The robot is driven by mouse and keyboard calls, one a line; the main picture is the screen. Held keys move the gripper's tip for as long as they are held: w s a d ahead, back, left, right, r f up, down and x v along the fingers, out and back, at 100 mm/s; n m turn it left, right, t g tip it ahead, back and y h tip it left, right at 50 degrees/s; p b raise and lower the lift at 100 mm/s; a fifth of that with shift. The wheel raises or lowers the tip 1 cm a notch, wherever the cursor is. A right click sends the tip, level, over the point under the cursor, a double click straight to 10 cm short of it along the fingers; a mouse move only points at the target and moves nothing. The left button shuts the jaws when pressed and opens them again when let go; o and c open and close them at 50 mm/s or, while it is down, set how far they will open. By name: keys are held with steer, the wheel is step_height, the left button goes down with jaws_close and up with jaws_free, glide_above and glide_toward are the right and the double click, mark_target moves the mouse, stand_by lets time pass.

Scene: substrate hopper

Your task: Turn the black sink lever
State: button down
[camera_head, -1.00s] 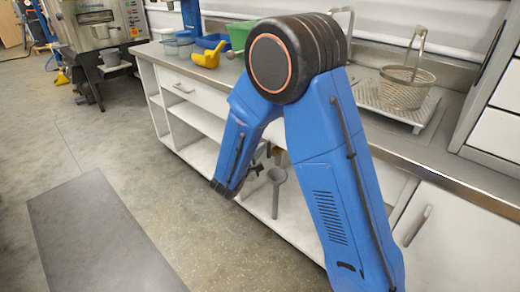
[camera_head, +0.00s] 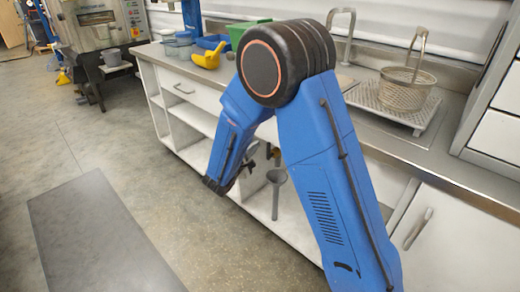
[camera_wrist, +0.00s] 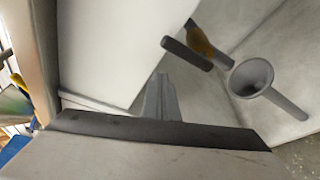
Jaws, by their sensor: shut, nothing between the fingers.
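The black lever (camera_wrist: 187,53) is a short dark bar on a brass-coloured valve (camera_wrist: 202,42), under the counter in the wrist view. A grey funnel-topped pipe (camera_wrist: 252,76) is to its right. My gripper (camera_wrist: 161,80) is shut and empty, at the lower middle of the wrist view. It is apart from the lever in the picture, below and left of it. In the head view, the brass valve (camera_head: 276,156) shows small between my blue arm links, near the funnel pipe (camera_head: 276,190). My forearm hides most of the gripper there.
The sink counter (camera_head: 420,160) runs along the right, with white cabinets and open shelves below. A wire basket (camera_head: 405,92) stands on a perforated tray (camera_head: 425,115). A yellow scoop (camera_head: 209,57) and bins are at the back. The floor at left is clear around a grey mat (camera_head: 95,240).

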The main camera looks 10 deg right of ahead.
steer(key=f+v, duration=0.1)
steer(key=v, duration=0.9)
steer(key=s+d+r+m+g, duration=0.45)
steer(key=s+d, duration=0.25)
steer(key=d, duration=0.4)
steer(key=s+d+r+m+g, duration=0.4)
steer(key=s+d, duration=0.3)
steer(key=d, duration=0.4)
steer(key=s+d+m+g+y, duration=0.3)
steer(key=s+d+y, duration=0.1)
steer(key=s, duration=0.8)
steer(key=s+a+r+m+t+y, duration=0.3)
steer(key=s+a+r+y, duration=0.1)
steer(key=s, duration=0.5)
steer(key=shift+s+a+y, duration=0.35)
steer(key=shift+a+y, duration=0.15)
steer(key=shift+y, duration=0.4)
